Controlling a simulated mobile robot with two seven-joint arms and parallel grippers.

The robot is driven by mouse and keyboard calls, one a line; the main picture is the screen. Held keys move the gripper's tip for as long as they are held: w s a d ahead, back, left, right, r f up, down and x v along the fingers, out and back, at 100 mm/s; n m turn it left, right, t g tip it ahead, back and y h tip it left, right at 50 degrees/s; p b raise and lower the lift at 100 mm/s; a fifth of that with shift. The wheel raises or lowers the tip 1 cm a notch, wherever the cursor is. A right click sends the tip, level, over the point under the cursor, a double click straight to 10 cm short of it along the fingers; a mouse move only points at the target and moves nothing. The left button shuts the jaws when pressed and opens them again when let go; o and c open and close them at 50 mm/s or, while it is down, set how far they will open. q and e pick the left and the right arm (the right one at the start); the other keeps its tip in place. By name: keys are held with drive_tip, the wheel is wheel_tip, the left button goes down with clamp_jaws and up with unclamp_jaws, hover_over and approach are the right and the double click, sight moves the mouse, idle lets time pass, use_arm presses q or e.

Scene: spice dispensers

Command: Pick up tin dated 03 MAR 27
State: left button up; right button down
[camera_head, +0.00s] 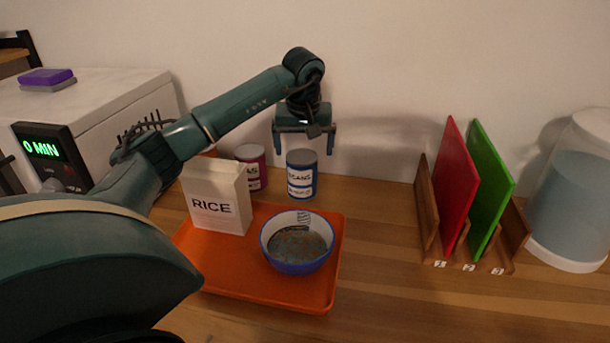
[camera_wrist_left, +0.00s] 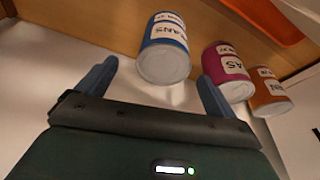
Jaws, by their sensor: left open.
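Three tins stand at the back of the counter by the wall. The blue tin labelled "BEANS" (camera_head: 301,175) also shows in the left wrist view (camera_wrist_left: 164,50). The magenta tin (camera_head: 252,167), partly behind the rice box, is beside it in the left wrist view (camera_wrist_left: 226,72). An orange tin (camera_wrist_left: 270,92) is mostly hidden in the head view. The dates on the labels are too small to read. My left gripper (camera_head: 304,150) is open and empty, fingers pointing down, just above and behind the blue tin. My right gripper is not in view.
An orange tray (camera_head: 265,290) holds a white RICE box (camera_head: 217,197) and a blue bowl (camera_head: 297,242) in front of the tins. A wooden rack (camera_head: 428,210) with red and green boards stands right, beside a large clear container (camera_head: 575,190). Counter between tray and rack is clear.

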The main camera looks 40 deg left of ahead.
sight(302, 175)
use_arm(q)
drive_tip(key=shift+x, duration=3.6)
drive_tip(key=shift+s+a, duration=0.15)
drive_tip(key=shift+a, duration=0.05)
drive_tip(key=shift+c, duration=0.3)
drive_tip(key=shift+r, duration=0.15)
drive_tip(key=c, duration=1.3)
